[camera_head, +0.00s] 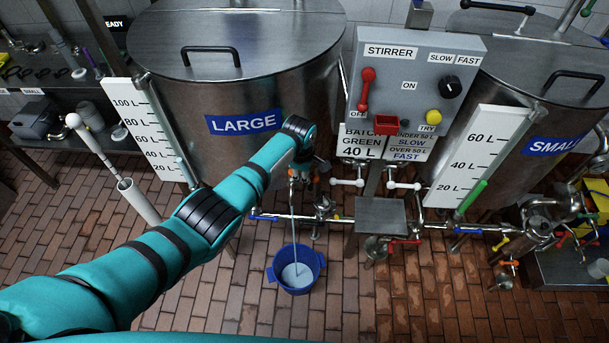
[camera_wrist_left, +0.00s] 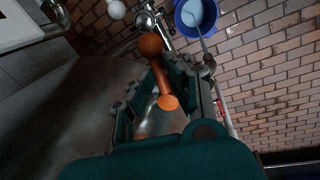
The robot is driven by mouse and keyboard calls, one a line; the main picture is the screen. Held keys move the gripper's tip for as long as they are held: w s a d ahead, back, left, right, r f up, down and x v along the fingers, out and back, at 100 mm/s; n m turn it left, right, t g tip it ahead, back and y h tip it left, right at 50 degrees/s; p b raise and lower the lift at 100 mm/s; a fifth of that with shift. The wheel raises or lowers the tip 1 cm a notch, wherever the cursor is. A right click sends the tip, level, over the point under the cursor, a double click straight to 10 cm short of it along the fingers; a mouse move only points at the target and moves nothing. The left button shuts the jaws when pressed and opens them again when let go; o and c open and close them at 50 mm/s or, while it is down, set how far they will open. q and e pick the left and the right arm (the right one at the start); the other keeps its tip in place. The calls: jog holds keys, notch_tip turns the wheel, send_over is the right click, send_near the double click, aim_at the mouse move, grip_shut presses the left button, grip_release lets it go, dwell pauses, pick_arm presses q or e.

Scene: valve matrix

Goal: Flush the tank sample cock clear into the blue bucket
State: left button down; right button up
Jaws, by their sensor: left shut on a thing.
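The LARGE tank (camera_head: 290,85) stands at the back with its sample cock low on the front. My left gripper (camera_wrist_left: 165,78) is shut on the cock's orange handle (camera_wrist_left: 166,100) in the left wrist view. In the head view my left arm and gripper (camera_head: 304,163) largely hide the cock. A thin pale stream (camera_head: 293,225) falls from below the cock into the blue bucket (camera_head: 273,278) on the floor. The bucket holds pale, whitish-blue liquid; it also shows in the left wrist view (camera_wrist_left: 179,20). My right gripper is out of view.
A stirrer control box (camera_head: 425,75) stands between the tanks. Pipes with several white, red, blue and yellow valve handles run right of the bucket. The SMALL tank (camera_head: 510,85) is at the right. The brick floor before the bucket is clear.

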pick_arm(q)
jog(key=shift+d+f+n, duration=0.1)
jog(key=shift+f+n, duration=0.05)
jog(key=shift+n, duration=0.25)
jog(key=shift+w+n, duration=0.2)
jog(key=shift+n, duration=0.3)
jog(key=shift+w+n+b, duration=0.1)
jog(key=shift+n+b, duration=0.2)
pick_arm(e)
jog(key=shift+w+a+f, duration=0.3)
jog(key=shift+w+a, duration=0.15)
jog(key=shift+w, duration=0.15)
pick_arm(q)
jog(key=shift+w, duration=0.1)
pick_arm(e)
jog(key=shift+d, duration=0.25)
pick_arm(q)
jog(key=c, duration=1.3)
grip_release()
jog(key=shift+c, duration=0.2)
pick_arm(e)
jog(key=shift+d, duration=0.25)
pick_arm(q)
jog(key=shift+r, duration=0.25)
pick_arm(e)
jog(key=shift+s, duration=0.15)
